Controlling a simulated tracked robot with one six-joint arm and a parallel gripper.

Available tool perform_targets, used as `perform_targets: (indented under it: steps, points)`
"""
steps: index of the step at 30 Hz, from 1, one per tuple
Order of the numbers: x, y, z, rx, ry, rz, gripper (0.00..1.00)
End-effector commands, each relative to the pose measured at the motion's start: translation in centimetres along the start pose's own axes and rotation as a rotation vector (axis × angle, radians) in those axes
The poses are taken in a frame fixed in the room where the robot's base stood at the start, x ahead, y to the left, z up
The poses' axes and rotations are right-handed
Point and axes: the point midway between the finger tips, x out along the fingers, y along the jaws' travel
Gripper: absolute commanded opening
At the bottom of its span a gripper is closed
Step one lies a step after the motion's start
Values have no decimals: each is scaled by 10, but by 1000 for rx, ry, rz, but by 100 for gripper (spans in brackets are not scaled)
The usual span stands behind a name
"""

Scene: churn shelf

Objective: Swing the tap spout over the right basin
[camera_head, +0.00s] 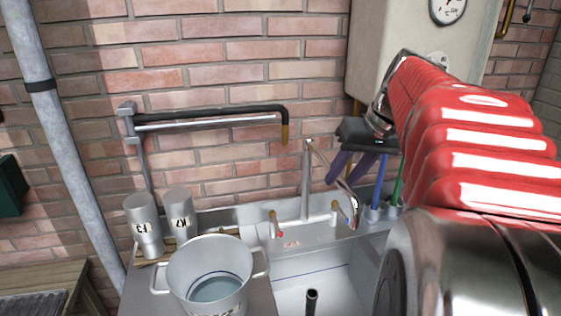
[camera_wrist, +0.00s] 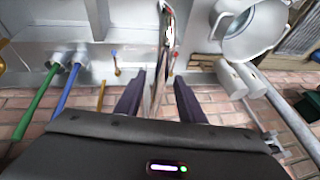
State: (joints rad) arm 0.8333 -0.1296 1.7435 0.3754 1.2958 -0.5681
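The tap has an upright metal post (camera_head: 305,185) at the back of the sink. Its thin spout (camera_head: 330,172) leads forward and right from the post top, down to a bent tip. My gripper (camera_head: 343,183) is at the spout with its purple fingers pointing down. In the wrist view my gripper (camera_wrist: 160,75) is open, and the spout (camera_wrist: 168,35) shows between its fingers with gaps at both sides. I cannot tell exactly which basin the tip is above. The left basin (camera_head: 345,290) is partly visible; my arm hides most of the right basin (camera_wrist: 60,30).
A large two-handled pot (camera_head: 212,250) stands left of the basin, with two grey canisters (camera_head: 143,215) behind it. A dark standpipe (camera_head: 312,298) rises in the left basin. Blue (camera_head: 379,185) and green (camera_head: 399,180) handles stand close right of my gripper. A brick wall is behind.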

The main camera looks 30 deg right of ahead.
Motion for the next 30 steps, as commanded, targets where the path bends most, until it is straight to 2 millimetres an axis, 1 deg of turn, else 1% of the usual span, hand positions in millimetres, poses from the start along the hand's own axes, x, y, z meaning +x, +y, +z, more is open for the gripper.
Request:
perform_targets:
  steps: [4,19,29,30]
  points:
    - [0,0,0,0,0,0,36]
    - [-1,0,0,-1,0,0,0]
    - [-1,0,0,-1,1,0,0]
    - [-1,3,-2,-1,0,0,0]
